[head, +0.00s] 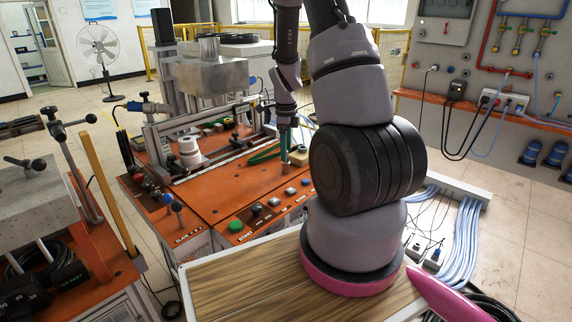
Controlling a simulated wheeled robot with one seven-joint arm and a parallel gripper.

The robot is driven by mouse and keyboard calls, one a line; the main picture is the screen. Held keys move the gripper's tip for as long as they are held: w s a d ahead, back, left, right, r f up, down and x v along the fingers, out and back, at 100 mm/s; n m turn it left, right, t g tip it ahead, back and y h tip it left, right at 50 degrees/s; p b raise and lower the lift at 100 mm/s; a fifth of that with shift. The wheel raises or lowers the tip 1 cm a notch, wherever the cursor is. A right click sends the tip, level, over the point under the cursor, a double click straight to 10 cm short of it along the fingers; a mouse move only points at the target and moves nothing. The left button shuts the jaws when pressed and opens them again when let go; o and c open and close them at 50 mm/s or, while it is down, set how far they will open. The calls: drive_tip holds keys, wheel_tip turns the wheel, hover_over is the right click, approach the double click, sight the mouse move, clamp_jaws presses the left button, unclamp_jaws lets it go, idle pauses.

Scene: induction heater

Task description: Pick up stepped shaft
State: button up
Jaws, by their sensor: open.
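My gripper (287,138) points down over the right part of the orange worktop (225,192). It is open, though its fingers show small and dark. A short upright metal piece (284,171) stands right below the gripper, and I cannot tell if it touches the fingers. It may be the stepped shaft, but its steps are too small to make out. A pale, stepped round part (188,150) stands farther left on the worktop, apart from the gripper. A green loop-shaped thing (264,155) is just left of the gripper.
Start and other buttons (236,227) line the worktop's front edge. A metal block machine (209,82) rises behind. Another bench with a clamp (62,133) is at left. The worktop's front middle is clear.

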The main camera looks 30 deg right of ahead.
sight(286, 162)
wheel_tip(286, 162, down, 5)
drive_tip(key=shift+r, duration=0.15)
drive_tip(key=shift+c, duration=0.3)
clamp_jaws()
drive_tip(key=shift+r, duration=0.15)
